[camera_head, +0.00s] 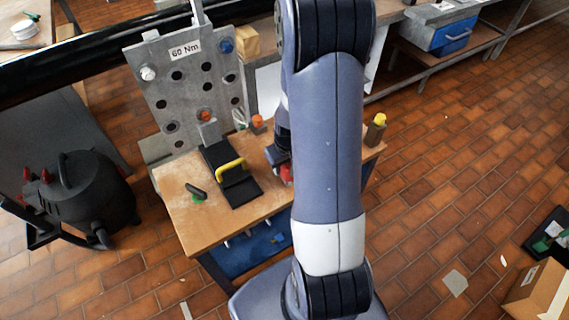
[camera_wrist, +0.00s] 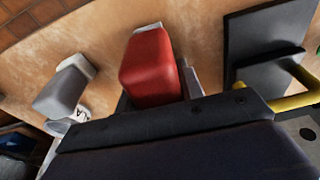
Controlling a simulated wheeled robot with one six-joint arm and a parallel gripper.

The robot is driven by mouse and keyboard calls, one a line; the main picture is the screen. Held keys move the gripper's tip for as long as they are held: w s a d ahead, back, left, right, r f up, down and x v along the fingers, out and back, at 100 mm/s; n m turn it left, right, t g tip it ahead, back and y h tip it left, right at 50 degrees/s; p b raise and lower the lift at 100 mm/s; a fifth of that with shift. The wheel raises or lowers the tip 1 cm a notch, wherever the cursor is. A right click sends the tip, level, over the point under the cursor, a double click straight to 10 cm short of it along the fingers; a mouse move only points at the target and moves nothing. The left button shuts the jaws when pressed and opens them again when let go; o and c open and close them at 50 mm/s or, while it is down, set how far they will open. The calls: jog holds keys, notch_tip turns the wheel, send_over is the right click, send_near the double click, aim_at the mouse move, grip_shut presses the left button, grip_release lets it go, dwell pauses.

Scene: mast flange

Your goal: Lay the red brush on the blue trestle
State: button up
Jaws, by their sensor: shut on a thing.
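The red brush (camera_wrist: 152,65) is a red block with a pale grey end, seen in the wrist view above the wooden top. My gripper (camera_wrist: 158,92) is shut on it; dark and grey finger parts show at its sides. In the head view only a small red piece of the brush (camera_head: 287,173) shows beside my arm, which hides most of the gripper. I cannot make out a blue trestle for certain. A blue surface (camera_head: 262,243) shows low under the wooden bench.
The wooden bench (camera_head: 183,221) carries a black piece with a yellow handle (camera_head: 231,163), a small green-and-black tool (camera_head: 197,193) and an orange-topped item (camera_head: 257,121). A grey perforated plate (camera_head: 190,85) stands behind. A grey block (camera_wrist: 62,92) lies left of the brush in the wrist view.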

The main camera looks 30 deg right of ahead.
jog(key=shift+f, duration=0.3)
jog(key=o, duration=1)
jog(key=shift+r, duration=0.1)
jog(key=shift+o, duration=0.2)
jog(key=shift+r, duration=0.15)
jog(key=shift+r+p, duration=0.5)
jog(key=r, duration=0.3)
jog(key=s+r, duration=0.1)
jog(key=r, duration=0.2)
jog(key=r+p, duration=0.1)
jog(key=r, duration=0.3)
jog(key=shift+s, duration=0.3)
